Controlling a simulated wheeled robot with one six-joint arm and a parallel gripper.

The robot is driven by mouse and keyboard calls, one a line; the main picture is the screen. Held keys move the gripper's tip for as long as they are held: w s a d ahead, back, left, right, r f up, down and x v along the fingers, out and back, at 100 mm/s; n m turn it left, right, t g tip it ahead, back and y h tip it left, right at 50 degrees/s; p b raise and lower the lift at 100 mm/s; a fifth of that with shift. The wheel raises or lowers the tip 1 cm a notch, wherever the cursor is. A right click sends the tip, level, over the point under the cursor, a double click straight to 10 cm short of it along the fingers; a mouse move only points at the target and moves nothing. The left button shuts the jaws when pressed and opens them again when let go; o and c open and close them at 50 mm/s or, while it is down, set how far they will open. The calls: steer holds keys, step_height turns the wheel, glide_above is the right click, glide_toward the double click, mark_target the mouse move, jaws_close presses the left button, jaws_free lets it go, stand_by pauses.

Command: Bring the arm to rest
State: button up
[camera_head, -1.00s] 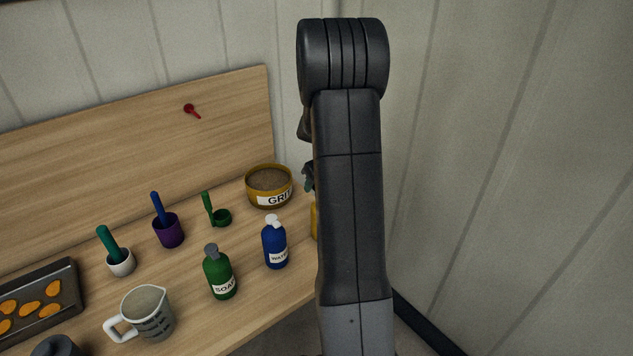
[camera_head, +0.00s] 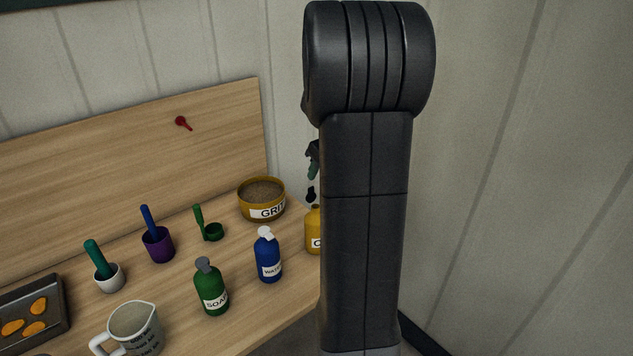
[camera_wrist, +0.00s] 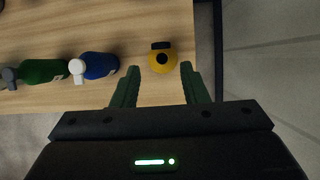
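My arm (camera_head: 365,200) stands upright in the head view, folded at a rounded joint near the top. My gripper is mostly hidden behind it there, with a bit of a dark green finger showing at its left edge. In the wrist view my gripper (camera_wrist: 160,77) is open, with two green fingers apart and nothing held. A yellow bottle with a dark top (camera_wrist: 162,62) shows ahead of and between the fingertips; it stands on the table's right end in the head view (camera_head: 312,235), partly hidden by my arm.
The wooden table (camera_head: 185,285) holds a blue bottle (camera_head: 268,258), a green soap bottle (camera_head: 211,290), a grit bowl (camera_head: 262,202), a measuring jug (camera_head: 135,325), brush cups and a tray (camera_head: 60,322). A wall (camera_head: 520,180) rises on the right.

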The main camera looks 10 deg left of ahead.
steer(key=shift+v, duration=0.9)
steer(key=shift+w+f, duration=0.1)
steer(key=p+x, duration=0.2)
steer(key=x, duration=1.1)
steer(key=shift+w+a+f, duration=0.15)
steer(key=shift+f, duration=0.1)
steer(key=shift+r, duration=0.1)
steer(key=b+v, duration=0.2)
steer(key=v, duration=1.1)
steer(key=p+x, duration=0.2)
steer(key=x, duration=1.1)
steer(key=shift+s+d+t+y, duration=0.2)
steer(key=shift+d+t+y, duration=0.05)
steer(key=shift+t+y, duration=0.25)
steer(key=shift+y, duration=0.3)
